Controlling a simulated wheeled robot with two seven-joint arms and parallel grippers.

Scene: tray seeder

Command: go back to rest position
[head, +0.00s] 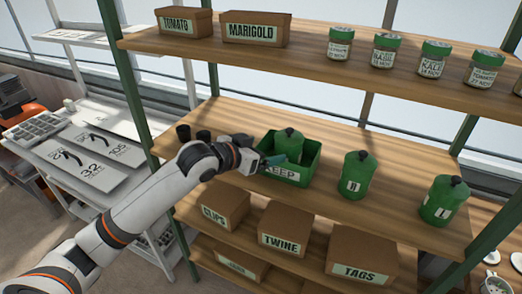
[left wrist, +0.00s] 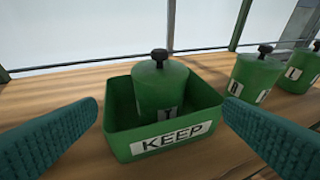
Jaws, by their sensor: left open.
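My left gripper (head: 262,161) is at the front left of the green KEEP bin (head: 311,163) on the middle shelf. In the left wrist view its two teal fingers are wide apart with nothing between them, and the KEEP bin (left wrist: 120,128) is ahead of them. A green canister with a black knob (head: 288,146) stands upright inside the bin; it also shows in the left wrist view (left wrist: 160,88). The gripper is apart from this canister. My right gripper is in neither view.
Two more green canisters (head: 356,176) (head: 443,201) stand to the right on the middle shelf (head: 400,208). Small dark pots (head: 184,133) stand left of the bin. The upper shelf holds a MARIGOLD box (head: 254,29) and jars (head: 386,50). Boxes such as TWINE (head: 284,231) sit below.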

